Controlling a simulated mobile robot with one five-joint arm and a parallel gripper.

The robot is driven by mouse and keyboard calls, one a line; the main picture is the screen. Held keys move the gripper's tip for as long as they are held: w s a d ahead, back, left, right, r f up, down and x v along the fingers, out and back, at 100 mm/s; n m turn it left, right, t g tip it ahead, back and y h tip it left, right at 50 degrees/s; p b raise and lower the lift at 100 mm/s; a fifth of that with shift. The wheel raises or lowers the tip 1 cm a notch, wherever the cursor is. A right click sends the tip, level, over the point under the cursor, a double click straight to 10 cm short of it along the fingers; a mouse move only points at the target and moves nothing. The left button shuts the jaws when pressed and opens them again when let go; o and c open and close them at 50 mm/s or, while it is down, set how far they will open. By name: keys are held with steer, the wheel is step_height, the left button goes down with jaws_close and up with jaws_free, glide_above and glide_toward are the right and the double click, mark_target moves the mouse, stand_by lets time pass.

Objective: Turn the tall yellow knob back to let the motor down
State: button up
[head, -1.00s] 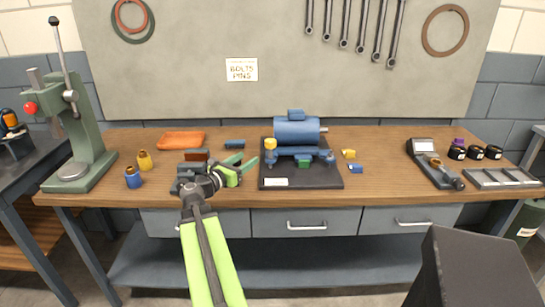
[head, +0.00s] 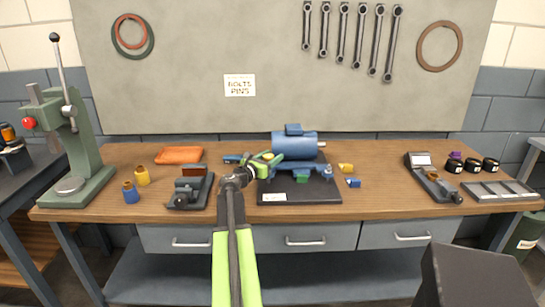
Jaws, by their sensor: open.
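The blue motor (head: 295,146) sits raised on its stand on a black base plate (head: 290,194) at the middle of the bench. The tall yellow knob (head: 268,156) is at the left end of the motor. My gripper (head: 268,165) is at that knob, its green fingers open and around or just in front of it; I cannot tell if they touch it. The fingers partly hide the knob and the left part of the stand. A green part (head: 302,179) shows low at the front of the stand.
A dark vise (head: 190,188) stands left of the plate. An orange cloth (head: 179,155), a yellow bushing (head: 142,176) and a blue bushing (head: 130,192) lie farther left.

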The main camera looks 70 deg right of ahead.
steer(key=shift+s+d, duration=0.1)
steer(key=shift+d, duration=0.25)
